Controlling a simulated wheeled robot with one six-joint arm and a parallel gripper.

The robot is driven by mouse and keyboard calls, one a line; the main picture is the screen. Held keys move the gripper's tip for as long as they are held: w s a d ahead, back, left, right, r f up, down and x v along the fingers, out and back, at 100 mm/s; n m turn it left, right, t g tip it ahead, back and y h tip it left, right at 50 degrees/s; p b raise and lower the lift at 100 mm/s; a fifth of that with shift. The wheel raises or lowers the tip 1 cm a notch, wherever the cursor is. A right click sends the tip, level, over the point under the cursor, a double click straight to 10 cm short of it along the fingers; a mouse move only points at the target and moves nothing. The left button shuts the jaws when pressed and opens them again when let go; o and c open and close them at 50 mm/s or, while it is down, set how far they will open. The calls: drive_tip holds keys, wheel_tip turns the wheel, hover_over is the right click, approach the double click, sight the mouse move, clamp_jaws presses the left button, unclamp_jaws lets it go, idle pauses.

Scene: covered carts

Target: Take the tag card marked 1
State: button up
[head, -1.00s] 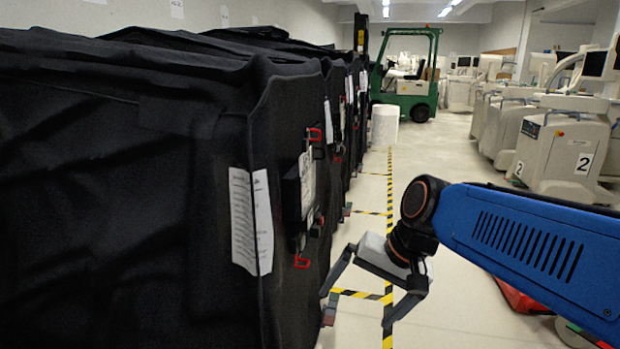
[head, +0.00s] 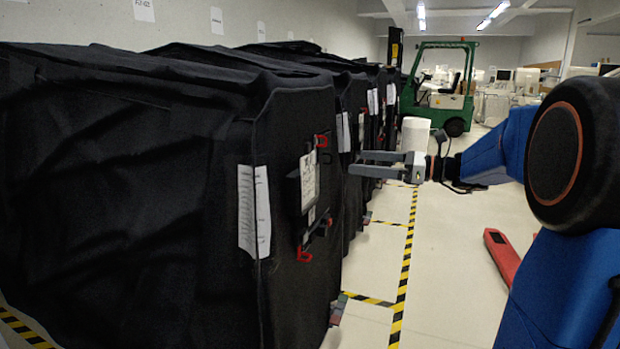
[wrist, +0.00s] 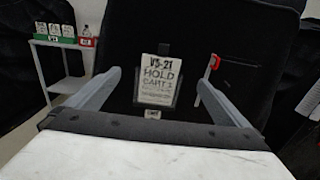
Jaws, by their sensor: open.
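My gripper (wrist: 158,88) is open and empty. Its two fingers stand left and right of the card in that view, and the card appears beyond them. In the head view my gripper (head: 356,163) points left toward the covered carts, beside the row. The nearest cart (head: 130,190) carries a white card (head: 308,182) on a black holder with red hooks. I cannot tell which cart the wrist view faces.
A paper sheet (head: 254,212) hangs on the nearest cart's corner. Yellow-black floor tape (head: 405,265) runs along the carts. A small shelf (wrist: 68,88) holds green- and red-marked items at left. Floor right of the tape is mostly clear.

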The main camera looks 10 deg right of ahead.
approach(309, 156)
drive_tip(key=x, duration=0.5)
drive_tip(key=shift+s+r, duration=0.1)
drive_tip(key=shift+r, duration=0.1)
drive_tip(key=shift+x, duration=2.7)
drive_tip(key=shift+f, duration=0.2)
drive_tip(key=shift+c, duration=0.6)
drive_tip(key=c, duration=1.2)
drive_tip(key=shift+r, duration=0.15)
